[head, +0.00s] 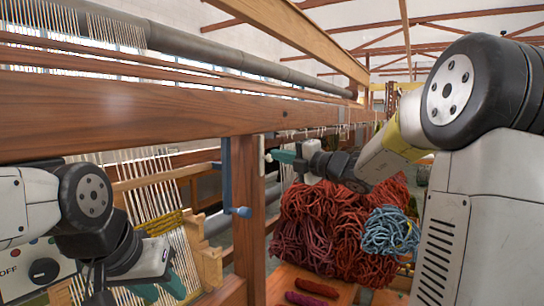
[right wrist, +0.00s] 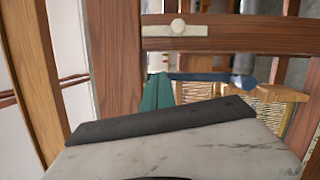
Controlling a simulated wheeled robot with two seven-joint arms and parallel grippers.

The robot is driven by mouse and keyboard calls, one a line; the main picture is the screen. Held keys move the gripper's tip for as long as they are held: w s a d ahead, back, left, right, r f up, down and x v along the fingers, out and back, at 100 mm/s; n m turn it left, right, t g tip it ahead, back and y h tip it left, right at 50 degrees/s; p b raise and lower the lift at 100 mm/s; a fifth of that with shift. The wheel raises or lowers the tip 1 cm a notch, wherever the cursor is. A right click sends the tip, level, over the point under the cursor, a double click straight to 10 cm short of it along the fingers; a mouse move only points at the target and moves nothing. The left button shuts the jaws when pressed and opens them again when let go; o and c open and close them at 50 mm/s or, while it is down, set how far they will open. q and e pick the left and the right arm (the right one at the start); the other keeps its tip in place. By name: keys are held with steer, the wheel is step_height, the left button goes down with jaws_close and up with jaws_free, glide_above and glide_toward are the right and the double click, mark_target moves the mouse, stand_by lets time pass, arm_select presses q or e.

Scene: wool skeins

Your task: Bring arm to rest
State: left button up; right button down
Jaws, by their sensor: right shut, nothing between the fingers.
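My right arm comes in from the right in the head view, and its gripper (head: 284,157) points left toward the wooden loom post. Its teal fingers are shut with nothing between them. In the right wrist view the shut teal fingers (right wrist: 156,92) show beyond the pale wrist housing, in front of the loom's timber. I cannot tell whether they touch the wood. My left gripper (head: 163,286) is low at the left in the head view, pointing down beside the loom's threads. Its teal fingers are partly hidden and near the bottom edge, so their opening is unclear.
A thick loom beam (head: 150,118) crosses the head view, with an upright post (head: 248,215) and a blue lever (head: 228,185) close by. A control box (head: 40,270) stands at lower left.

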steer(key=s+a+f+n+g+h, duration=0.1)
steer(key=s+a+f+n+g, duration=0.2)
steer(key=s+n, duration=0.5)
steer(key=s+a+f+n+g+h, duration=0.15)
steer(key=s+f+n, duration=0.25)
steer(key=s+n, duration=0.4)
steer(key=s+a+f+n+g+h, duration=0.1)
steer(key=s+f+n+g, duration=0.4)
steer(key=n, duration=0.5)
steer(key=s+d+f+n+t+h, duration=0.1)
steer(key=s+d+f+n+h, duration=0.1)
steer(key=s+d+n, duration=0.3)
steer(key=s+d+f+n+h, duration=0.3)
steer(key=s+d+n+h, duration=0.1)
steer(key=n, duration=0.9)
steer(key=shift+s+d+f+t, duration=0.35)
steer(key=shift+s+d, duration=0.2)
steer(key=shift+s, duration=0.4)
steer(key=shift+a+h, duration=0.1)
steer(key=shift+h, duration=0.15)
